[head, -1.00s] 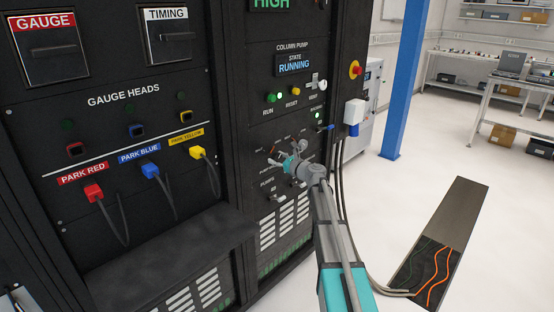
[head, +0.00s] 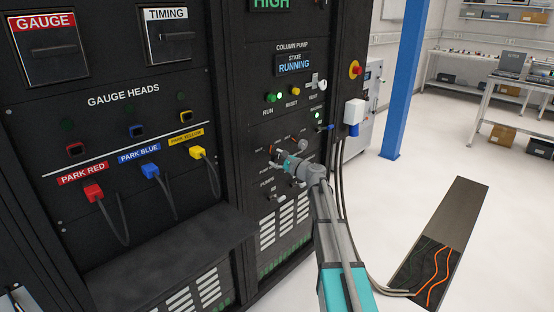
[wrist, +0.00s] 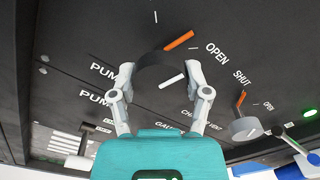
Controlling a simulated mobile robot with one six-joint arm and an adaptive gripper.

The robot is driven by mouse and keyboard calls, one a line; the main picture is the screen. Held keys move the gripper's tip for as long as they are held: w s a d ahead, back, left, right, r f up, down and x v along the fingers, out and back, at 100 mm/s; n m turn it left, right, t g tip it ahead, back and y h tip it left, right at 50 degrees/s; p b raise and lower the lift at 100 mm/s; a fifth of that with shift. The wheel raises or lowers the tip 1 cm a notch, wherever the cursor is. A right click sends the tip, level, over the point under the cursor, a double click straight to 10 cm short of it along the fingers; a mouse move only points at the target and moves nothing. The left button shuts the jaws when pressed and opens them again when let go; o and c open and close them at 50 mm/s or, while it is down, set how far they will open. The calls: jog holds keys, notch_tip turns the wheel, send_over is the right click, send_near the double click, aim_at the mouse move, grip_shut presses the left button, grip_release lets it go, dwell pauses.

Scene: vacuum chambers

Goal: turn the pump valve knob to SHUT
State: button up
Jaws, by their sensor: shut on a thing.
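The pump valve knob (wrist: 160,72) is a dark round knob in the wrist view, with a white line on its face. My gripper (wrist: 160,78) is shut on the knob, with one finger on each side. In the head view my gripper (head: 278,160) is against the pump panel and hides most of the knob.
A second grey knob (wrist: 245,130) with an orange pointer is close at the right of my gripper. A grey lever (wrist: 295,145) is beyond it. Yellow (head: 198,153), blue (head: 150,170) and red (head: 93,192) plugs with hanging cables are to the left.

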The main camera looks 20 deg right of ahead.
jog(key=n, duration=0.5)
jog(key=shift+n, duration=0.3)
jog(key=n, duration=0.6)
jog(key=o, duration=1.1)
jog(key=shift+o, duration=0.2)
jog(key=v, duration=1.2)
jog(key=shift+a, duration=0.1)
